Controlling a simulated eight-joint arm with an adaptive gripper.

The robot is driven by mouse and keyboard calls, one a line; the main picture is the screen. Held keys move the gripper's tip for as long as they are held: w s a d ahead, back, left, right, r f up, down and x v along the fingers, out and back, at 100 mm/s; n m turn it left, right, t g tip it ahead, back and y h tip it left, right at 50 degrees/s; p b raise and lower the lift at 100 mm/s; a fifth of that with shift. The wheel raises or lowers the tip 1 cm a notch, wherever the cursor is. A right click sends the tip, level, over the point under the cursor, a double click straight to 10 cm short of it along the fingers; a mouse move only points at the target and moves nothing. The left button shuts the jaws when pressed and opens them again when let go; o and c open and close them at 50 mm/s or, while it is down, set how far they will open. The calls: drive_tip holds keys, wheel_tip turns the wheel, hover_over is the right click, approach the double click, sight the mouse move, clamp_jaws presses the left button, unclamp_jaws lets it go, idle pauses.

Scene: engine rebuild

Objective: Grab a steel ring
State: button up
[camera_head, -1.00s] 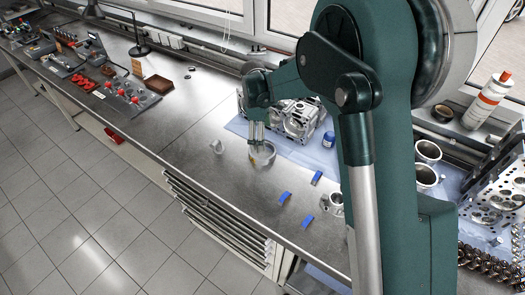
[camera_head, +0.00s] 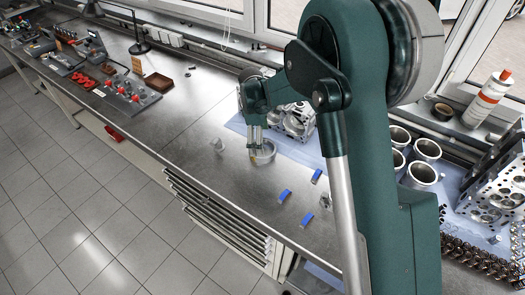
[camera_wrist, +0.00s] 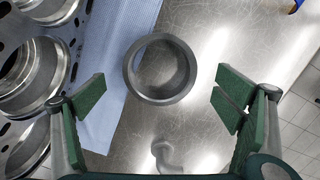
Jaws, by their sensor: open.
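A grey steel ring (camera_wrist: 129,75) lies flat on the steel bench. In the wrist view it sits centrally, a little beyond the fingertips and between their lines. In the head view the ring (camera_head: 270,159) is partly hidden by my fingers. My gripper (camera_wrist: 160,88) is open and empty, with green pads spread wider than the ring. In the head view my gripper (camera_head: 254,147) points down at the ring. I cannot tell the exact height gap, but the pads do not touch the ring.
An engine block (camera_head: 297,122) stands on a blue cloth (camera_wrist: 110,75) just behind the ring. A small curved metal part (camera_wrist: 166,156) lies to the ring's left in the head view. Blue pieces (camera_head: 284,196) lie nearer the front edge. Several cylinder sleeves (camera_head: 420,176) stand at right.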

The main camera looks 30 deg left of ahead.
drive_tip(key=shift+f, duration=0.1)
drive_tip(key=shift+w+d+f+p, duration=0.1)
drive_tip(key=shift+d+f+p, duration=0.05)
drive_tip(key=shift+f, duration=1.1)
drive_tip(key=shift+d+f+p, duration=0.1)
drive_tip(key=shift+f+p, duration=0.05)
drive_tip(key=shift+f, duration=1.1)
drive_tip(key=c, duration=1.5)
drive_tip(key=shift+r, duration=0.2)
wheel_tip(320, 180, up, 10)
drive_tip(key=shift+f+b, duration=0.15)
drive_tip(key=shift+b, duration=0.2)
